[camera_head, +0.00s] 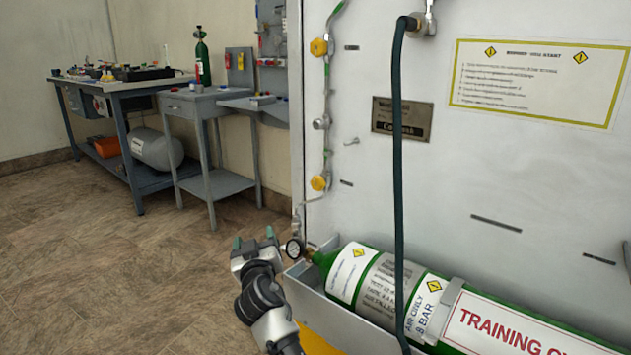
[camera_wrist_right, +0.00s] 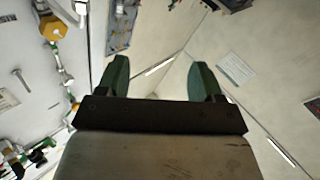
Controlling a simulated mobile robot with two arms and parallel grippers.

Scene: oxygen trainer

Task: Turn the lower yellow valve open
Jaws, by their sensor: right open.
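The lower yellow valve (camera_head: 318,183) is a small yellow knob on the thin pipe along the left side of the white panel. The upper yellow valve (camera_head: 318,47) is on the same pipe, higher up. My right gripper (camera_head: 254,238) is open and empty, below and to the left of the lower valve and apart from it. Its two green-tipped fingers (camera_wrist_right: 160,80) stand wide apart in the right wrist view, with nothing between them. My left gripper is not in view.
A green gas cylinder (camera_head: 378,277) with a gauge (camera_head: 294,249) lies in a grey tray (camera_head: 341,312) below the valves. A dark hose (camera_head: 398,150) hangs down the panel (camera_head: 480,180). A grey side table (camera_head: 212,100) and a workbench (camera_head: 125,87) stand behind left. The floor between is clear.

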